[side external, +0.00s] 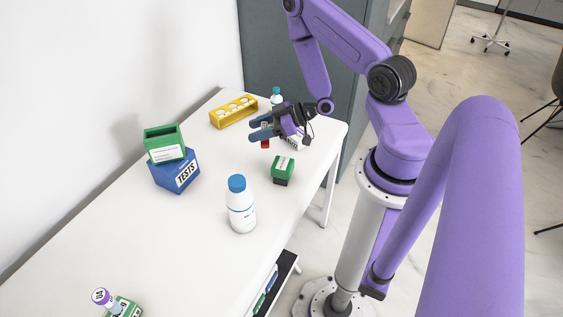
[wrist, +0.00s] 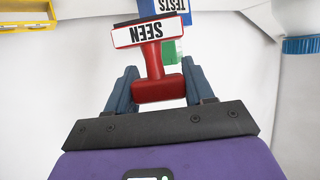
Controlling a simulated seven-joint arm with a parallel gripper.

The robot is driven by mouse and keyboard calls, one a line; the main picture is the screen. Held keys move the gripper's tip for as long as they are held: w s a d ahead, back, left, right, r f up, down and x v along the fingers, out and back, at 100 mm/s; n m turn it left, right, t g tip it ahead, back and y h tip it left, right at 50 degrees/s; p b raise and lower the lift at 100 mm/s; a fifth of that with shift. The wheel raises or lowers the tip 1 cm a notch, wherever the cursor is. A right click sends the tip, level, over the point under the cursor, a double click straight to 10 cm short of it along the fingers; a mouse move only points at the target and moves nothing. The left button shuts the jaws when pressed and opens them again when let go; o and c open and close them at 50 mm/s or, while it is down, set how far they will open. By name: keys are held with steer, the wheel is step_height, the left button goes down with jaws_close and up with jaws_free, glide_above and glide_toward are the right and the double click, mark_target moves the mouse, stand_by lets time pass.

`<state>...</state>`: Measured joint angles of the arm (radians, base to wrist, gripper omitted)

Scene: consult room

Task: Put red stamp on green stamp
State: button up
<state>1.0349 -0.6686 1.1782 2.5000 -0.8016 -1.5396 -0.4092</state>
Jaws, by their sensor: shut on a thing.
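My gripper (side external: 260,129) is above the far part of the table, shut on the red stamp (side external: 265,143). In the wrist view the red stamp (wrist: 158,88) sits between the two fingers (wrist: 158,92), with its white SEEN label upside down. In the side view only a small red part shows below the fingers. A green block with a white label and dark base, seemingly the green stamp (side external: 283,165), stands on the table nearer the camera, apart from my gripper. A green piece (wrist: 171,52) shows partly behind the red stamp in the wrist view; I cannot tell which thing it is.
A white bottle with a blue cap (side external: 240,208) stands near the green block. A green box (side external: 164,143) rests on a blue TESTS box (side external: 176,174) at left. A yellow rack (side external: 233,111) is at the back. A capped vial (side external: 103,297) is at the near-left edge.

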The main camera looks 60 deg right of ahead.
steer(key=s+r+n+g+y, duration=0.2)
steer(key=s+n+y, duration=0.1)
steer(key=s, duration=0.3)
glide_above(277, 164)
steer(key=shift+f, duration=3.95)
steer(key=shift+f, duration=0.15)
steer(key=o, duration=1)
